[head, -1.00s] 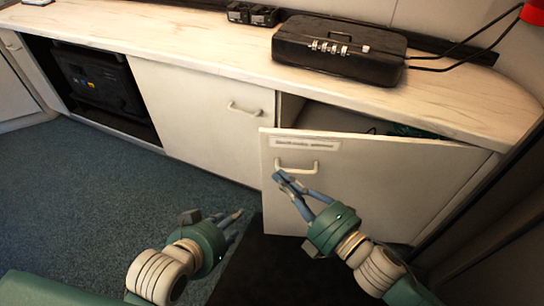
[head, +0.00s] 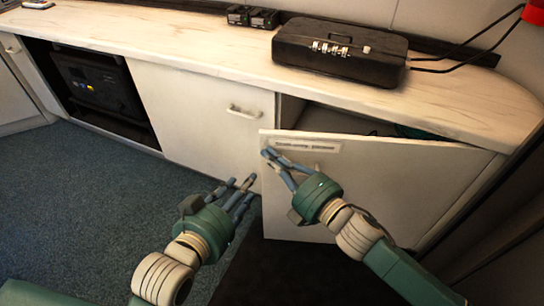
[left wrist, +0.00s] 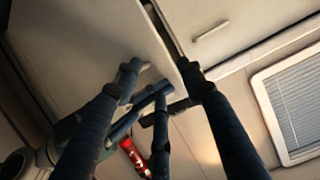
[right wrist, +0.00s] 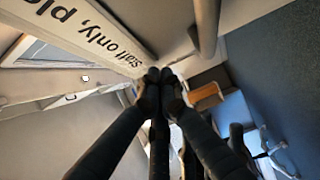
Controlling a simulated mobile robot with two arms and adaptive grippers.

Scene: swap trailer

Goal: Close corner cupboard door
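The corner cupboard door (head: 370,190) is white and stands ajar, its free left edge swung out from the cabinet. A dark gap shows above it, and a label strip (head: 308,145) runs near its top. My right gripper (head: 267,153) is in front of the door's upper left corner, by the handle, which it mostly hides. In the right wrist view its fingertips (right wrist: 161,76) are together, with the handle bar (right wrist: 207,25) beside them and nothing seen between them. My left gripper (head: 240,182) is open and empty, low and left of the door. The door also shows in the left wrist view (left wrist: 85,45).
The closed neighbouring cupboard door (head: 200,110) has its own handle (head: 244,112). A black case (head: 340,50) sits on the light countertop (head: 190,50). An open bay at left holds a black unit (head: 98,85). Carpeted floor (head: 90,190) is clear at left.

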